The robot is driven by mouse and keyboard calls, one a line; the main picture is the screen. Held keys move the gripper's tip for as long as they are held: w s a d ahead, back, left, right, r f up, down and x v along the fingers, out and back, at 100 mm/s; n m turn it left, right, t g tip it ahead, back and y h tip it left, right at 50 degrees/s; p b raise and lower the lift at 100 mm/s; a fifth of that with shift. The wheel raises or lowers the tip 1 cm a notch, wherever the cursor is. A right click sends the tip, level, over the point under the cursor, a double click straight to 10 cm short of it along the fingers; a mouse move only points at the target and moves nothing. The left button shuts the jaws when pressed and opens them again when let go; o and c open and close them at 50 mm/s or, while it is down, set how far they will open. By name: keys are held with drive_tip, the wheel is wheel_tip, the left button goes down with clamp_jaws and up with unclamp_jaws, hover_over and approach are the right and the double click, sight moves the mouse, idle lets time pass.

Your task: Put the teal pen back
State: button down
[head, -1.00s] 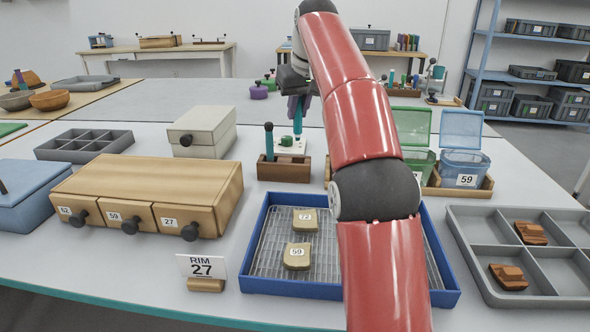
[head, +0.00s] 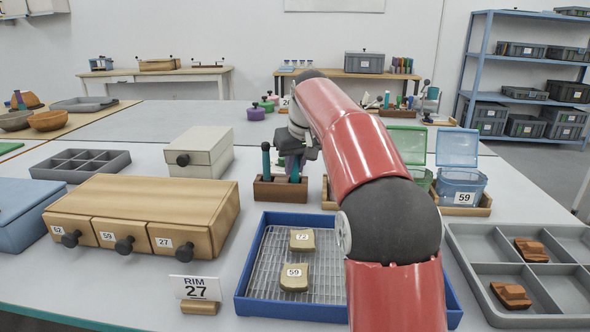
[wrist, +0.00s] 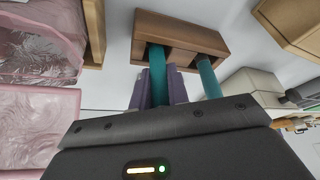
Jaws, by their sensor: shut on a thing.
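The wooden pen holder (head: 281,192) stands on the table behind the blue tray. A teal pen (head: 266,160) stands upright in its left slot. My gripper (head: 292,166) is over the right part of the holder, its purple fingers shut on a second teal pen (head: 296,177). In the wrist view the held pen (wrist: 157,66) lies between the purple fingers (wrist: 159,88), and its far end reaches a slot of the holder (wrist: 180,32). The other teal pen (wrist: 208,75) stands beside it. I cannot tell how deep the held pen sits.
The blue tray (head: 242,285) with two numbered sherds is in front. A wooden drawer box (head: 150,205) and a pale box (head: 200,150) are at left. Lidded bins (head: 460,185) stand at right, near a grey divided tray (head: 470,245).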

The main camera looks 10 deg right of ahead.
drive_tip(key=shift+f, duration=0.25)
drive_tip(key=c, duration=1.3)
unclamp_jaws()
drive_tip(key=shift+c, duration=0.2)
drive_tip(key=shift+f+b, duration=0.25)
drive_tip(key=shift+b, duration=0.15)
drive_tip(key=p+v, duration=0.1)
drive_tip(key=v, duration=0.7)
drive_tip(key=shift+a, duration=0.35)
drive_tip(key=shift+s+f, duration=0.1)
